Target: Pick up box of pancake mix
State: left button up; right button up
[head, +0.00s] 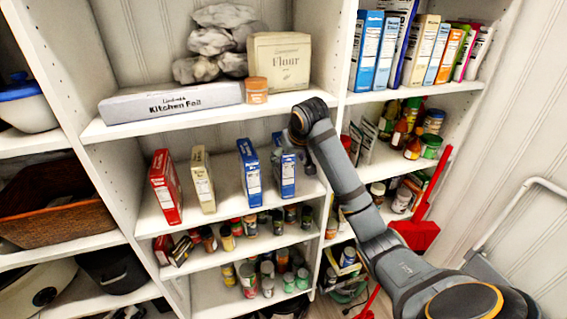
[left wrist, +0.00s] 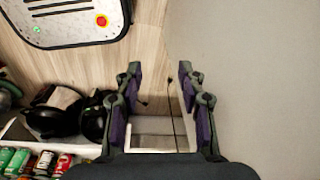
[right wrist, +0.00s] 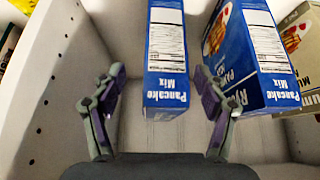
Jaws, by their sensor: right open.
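A blue box of pancake mix (head: 286,176) stands upright on the middle shelf, the rightmost of the boxes there. It also shows in the right wrist view (right wrist: 166,50), its labelled face towards my right gripper (right wrist: 158,88). The fingers are apart and the box's near end lies between or just beyond the fingertips; I cannot tell if they touch. In the head view my right gripper (head: 305,162) is at the box's right, partly hiding it. A second blue pancake box (head: 249,172) stands to its left. My left gripper (left wrist: 160,75) is open and empty, away from the shelves.
A beige box (head: 202,180) and a red box (head: 166,188) stand further left on that shelf. The shelf's side wall (right wrist: 50,80) is close beside my right gripper. The upper shelf holds a kitchen foil box (head: 170,102) and a flour bag (head: 279,62).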

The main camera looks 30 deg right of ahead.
jog(key=w+f, duration=0.1)
jog(key=w+p, duration=0.1)
jog(key=w, duration=0.1)
jog(key=w+f+p, duration=0.1)
jog(key=shift+w+d+f, duration=0.25)
jog(key=shift+d+f, duration=0.1)
jog(key=shift+s+d, duration=0.1)
jog(key=shift+s, duration=0.1)
jog(key=shift+c, duration=0.4)
jog(key=shift+r, duration=0.1)
jog(key=shift+c, duration=1.2)
grip_shut()
